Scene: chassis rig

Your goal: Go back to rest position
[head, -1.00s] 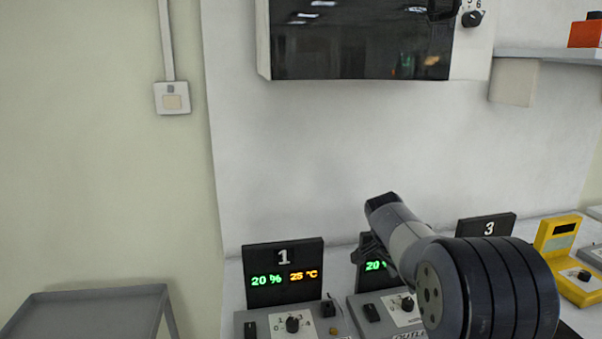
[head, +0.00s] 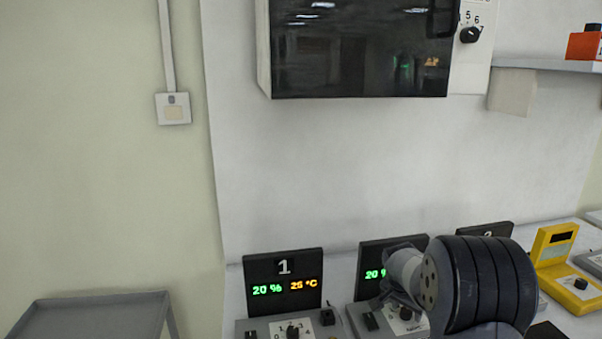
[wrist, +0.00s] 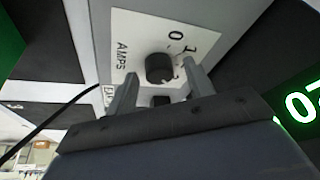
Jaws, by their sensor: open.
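My arm reaches in from the lower right of the head view, and its end lies in front of the second unit (head: 368,320), hiding part of its panel and display. In the wrist view my gripper (wrist: 160,85) is open, its two fingers apart with nothing held. A black knob (wrist: 160,67) on a white plate marked AMPS shows beyond and between the fingertips. I cannot tell whether the fingers touch it.
Unit 1 (head: 284,280) stands to the left, reading 20 % and 25 °C. A yellow device (head: 572,270) is at the right. A dark-screened wall box (head: 355,50) and a shelf (head: 548,64) are above. A grey cart (head: 95,305) is lower left. The wall space between is clear.

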